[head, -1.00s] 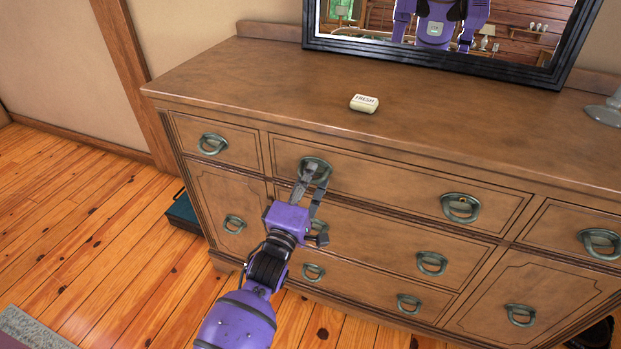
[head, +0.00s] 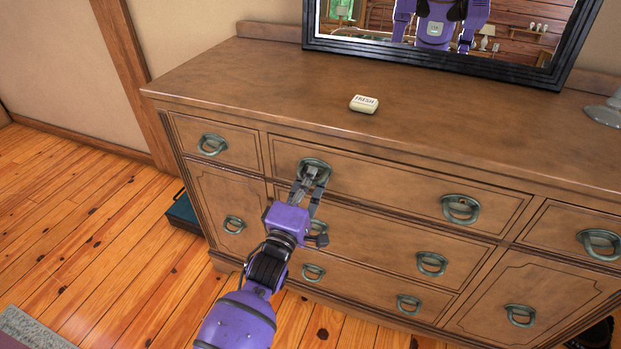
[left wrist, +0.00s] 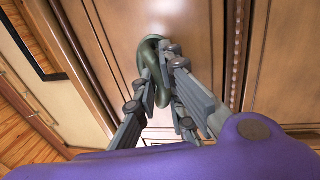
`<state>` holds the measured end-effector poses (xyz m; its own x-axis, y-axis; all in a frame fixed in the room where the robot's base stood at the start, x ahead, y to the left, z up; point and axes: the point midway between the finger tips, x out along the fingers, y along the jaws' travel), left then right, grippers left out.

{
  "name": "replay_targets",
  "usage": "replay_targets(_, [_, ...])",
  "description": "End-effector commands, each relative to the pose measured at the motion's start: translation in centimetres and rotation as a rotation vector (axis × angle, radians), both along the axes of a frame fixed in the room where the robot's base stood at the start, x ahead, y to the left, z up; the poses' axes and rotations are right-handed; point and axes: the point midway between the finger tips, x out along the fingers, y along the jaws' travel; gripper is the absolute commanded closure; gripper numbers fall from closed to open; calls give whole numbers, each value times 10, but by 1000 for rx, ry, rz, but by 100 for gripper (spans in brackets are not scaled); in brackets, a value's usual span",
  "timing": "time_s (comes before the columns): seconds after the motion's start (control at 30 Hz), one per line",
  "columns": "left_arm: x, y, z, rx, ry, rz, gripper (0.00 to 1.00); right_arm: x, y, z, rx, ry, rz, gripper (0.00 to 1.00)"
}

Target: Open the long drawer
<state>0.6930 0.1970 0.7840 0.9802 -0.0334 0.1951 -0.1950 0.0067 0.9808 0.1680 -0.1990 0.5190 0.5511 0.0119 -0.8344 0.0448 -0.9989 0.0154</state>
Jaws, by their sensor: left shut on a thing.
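The long drawer (head: 400,184) is the wide top middle drawer of the brown dresser, and its front looks flush with the frame. It has two greenish metal ring handles, a left handle (head: 318,163) and a right handle (head: 460,208). My left gripper (head: 307,178) is shut on the left handle, with its fingers at the ring's lower part. The left wrist view also shows the fingers (left wrist: 163,80) closed around the ring handle (left wrist: 149,58). The fingers partly hide the handle. My right gripper is not in view.
A soap bar (head: 364,103) and a framed mirror (head: 440,68) are on the dresser top (head: 250,75). A glass object (head: 606,112) stands at its right. A dark teal box (head: 183,214) is on the floor left of the dresser.

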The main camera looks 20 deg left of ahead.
Motion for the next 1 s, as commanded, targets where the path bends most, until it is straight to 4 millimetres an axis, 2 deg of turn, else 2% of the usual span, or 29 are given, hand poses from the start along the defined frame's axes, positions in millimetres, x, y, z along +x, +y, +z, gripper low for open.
replay_targets(0.17, [-21, 1, 1, 0, 3, 0, 100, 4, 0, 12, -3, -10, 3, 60])
replay_targets(0.27, [-41, 2, 2, 0, 3, 1, 100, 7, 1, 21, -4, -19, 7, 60])
replay_targets(0.7, [-160, 6, 1, 1, 5, 1, 100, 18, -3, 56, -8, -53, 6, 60])
replay_targets(1.0, [-239, 9, 0, 1, 6, 1, 100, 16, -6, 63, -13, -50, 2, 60])
